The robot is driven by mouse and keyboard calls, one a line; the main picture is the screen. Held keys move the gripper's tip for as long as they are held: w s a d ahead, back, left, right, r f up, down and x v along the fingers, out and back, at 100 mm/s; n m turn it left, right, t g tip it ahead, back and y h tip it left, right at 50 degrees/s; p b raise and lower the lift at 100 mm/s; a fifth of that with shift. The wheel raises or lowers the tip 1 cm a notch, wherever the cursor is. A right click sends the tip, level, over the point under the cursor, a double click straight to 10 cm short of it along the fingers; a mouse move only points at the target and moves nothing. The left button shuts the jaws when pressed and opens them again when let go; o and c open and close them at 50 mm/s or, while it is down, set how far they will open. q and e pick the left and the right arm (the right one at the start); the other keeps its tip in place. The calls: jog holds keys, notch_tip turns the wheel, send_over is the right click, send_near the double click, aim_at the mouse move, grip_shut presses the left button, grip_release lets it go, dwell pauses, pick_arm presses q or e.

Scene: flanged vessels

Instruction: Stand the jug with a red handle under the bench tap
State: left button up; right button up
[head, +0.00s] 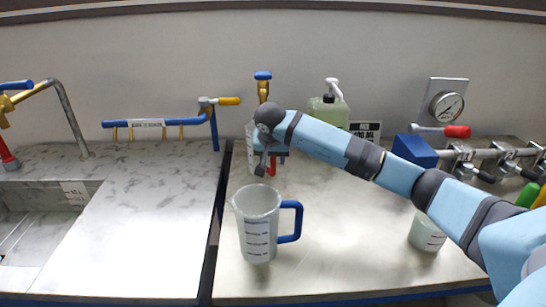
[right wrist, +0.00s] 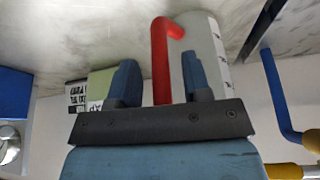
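The jug with a red handle (head: 251,140) stands upright at the back of the steel bench, partly hidden behind my right gripper. Its red handle (head: 272,166) faces right. In the right wrist view the pale jug (right wrist: 208,50) and its handle (right wrist: 160,65) are close. My right gripper (head: 266,165) is open; the handle shows between its fingers (right wrist: 160,85), with gaps on both sides. A brass tap with a blue knob (head: 263,88) is on the wall above and behind the jug; its outlet is hidden. My left gripper is not in view.
A blue-handled jug (head: 257,232) stands in front on the bench. A small beaker (head: 426,234) is at right under my arm. A soap bottle (head: 328,108), a sign (head: 366,129) and a blue block (head: 414,152) are at the back. The bench's middle is clear.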

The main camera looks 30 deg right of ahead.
jog(key=v, duration=1.2)
jog(key=shift+r+p, duration=0.15)
jog(key=shift+p, duration=0.3)
